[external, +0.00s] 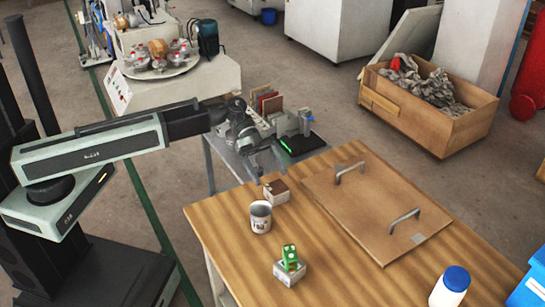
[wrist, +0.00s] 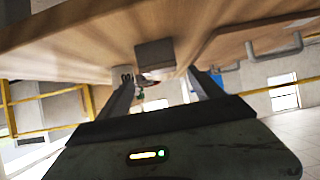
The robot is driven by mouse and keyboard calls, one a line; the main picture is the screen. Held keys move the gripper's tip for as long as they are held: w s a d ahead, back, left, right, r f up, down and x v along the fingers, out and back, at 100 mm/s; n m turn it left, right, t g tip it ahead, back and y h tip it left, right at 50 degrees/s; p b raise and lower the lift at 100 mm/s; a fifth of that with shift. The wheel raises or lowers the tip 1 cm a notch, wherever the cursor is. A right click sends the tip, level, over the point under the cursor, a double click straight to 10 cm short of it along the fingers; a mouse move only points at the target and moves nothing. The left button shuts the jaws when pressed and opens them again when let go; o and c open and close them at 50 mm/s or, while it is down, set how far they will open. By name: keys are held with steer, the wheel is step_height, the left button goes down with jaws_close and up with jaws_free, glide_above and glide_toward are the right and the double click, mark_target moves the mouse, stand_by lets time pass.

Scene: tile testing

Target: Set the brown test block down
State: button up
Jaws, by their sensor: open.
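The brown test block (external: 277,191) sits on the wooden table (external: 225,235), near its far left edge, beside a white can. My gripper (external: 267,164) is just beyond and above the block in the external view, with its fingers pointing down toward it. In the wrist view, which looks tilted over, the block (wrist: 155,54) rests against the tabletop (wrist: 75,50). It lies ahead of my gripper (wrist: 160,78), between the lines of the two spread fingers. The fingers are open and I see nothing held between them.
The white can (external: 260,218) stands close in front of the block. A wooden board with two handles (external: 375,208) lies to the right. A small box with a green item on it (external: 289,264) and a blue-capped bottle (external: 450,287) stand nearer. Clear tabletop lies between them.

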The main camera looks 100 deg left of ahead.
steer(key=p+v, duration=0.3)
steer(key=v, duration=0.6)
